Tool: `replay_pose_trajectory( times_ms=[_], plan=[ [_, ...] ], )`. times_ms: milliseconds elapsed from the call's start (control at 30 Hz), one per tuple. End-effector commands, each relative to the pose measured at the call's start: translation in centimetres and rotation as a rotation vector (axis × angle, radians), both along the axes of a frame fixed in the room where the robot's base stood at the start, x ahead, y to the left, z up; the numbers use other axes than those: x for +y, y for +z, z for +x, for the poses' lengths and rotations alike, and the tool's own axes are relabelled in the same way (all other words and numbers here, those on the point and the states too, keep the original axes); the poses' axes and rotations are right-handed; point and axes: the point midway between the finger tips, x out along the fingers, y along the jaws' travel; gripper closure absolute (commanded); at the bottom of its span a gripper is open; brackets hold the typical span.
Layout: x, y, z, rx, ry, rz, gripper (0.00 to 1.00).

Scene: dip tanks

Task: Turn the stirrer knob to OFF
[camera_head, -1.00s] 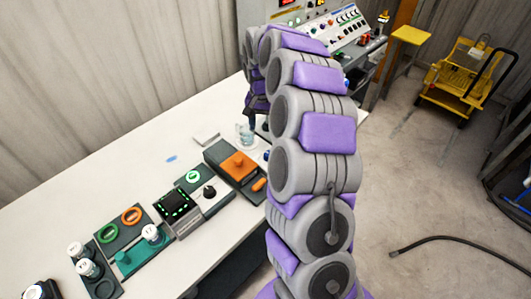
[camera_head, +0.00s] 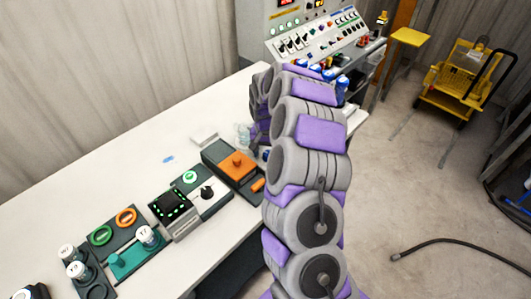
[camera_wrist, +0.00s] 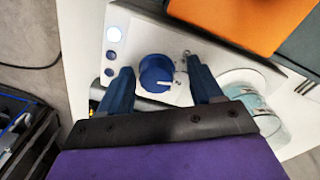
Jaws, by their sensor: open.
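A blue round knob (camera_wrist: 157,73) with a white pointer mark sits on a pale panel (camera_wrist: 140,38) in the wrist view. The pointer is toward the right of the picture; any lettering by it is too small to read. My gripper (camera_wrist: 160,68) is open, with one dark blue finger on each side of the knob. Gaps show between the fingers and the knob, so it is not gripped. A lit white round lamp (camera_wrist: 114,34) and two small blue buttons are at the panel's left end. In the head view my arm hides the knob and the fingers.
A clear glass beaker (camera_wrist: 250,95) stands close beside the right finger. An orange-topped unit (camera_head: 236,164), a black-knobbed unit (camera_head: 207,193) and a display box (camera_head: 169,207) line the white bench (camera_head: 110,165). A large control console (camera_head: 318,35) stands behind.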

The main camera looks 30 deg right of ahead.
Motion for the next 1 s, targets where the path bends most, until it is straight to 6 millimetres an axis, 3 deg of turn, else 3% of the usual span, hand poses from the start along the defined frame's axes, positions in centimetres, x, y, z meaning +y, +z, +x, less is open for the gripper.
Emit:
replay_pose_trajectory(
  times_ms=[200, 767, 1000],
  plan=[
    [0.15, 0.04, -0.01, 0.000, -0.002, -0.002, 0.37],
    [0.30, 0.08, 0.10, -0.001, -0.001, -0.002, 0.90],
    [0.20, 0.09, 0.15, -0.002, 0.002, -0.004, 0.91]
  ],
)
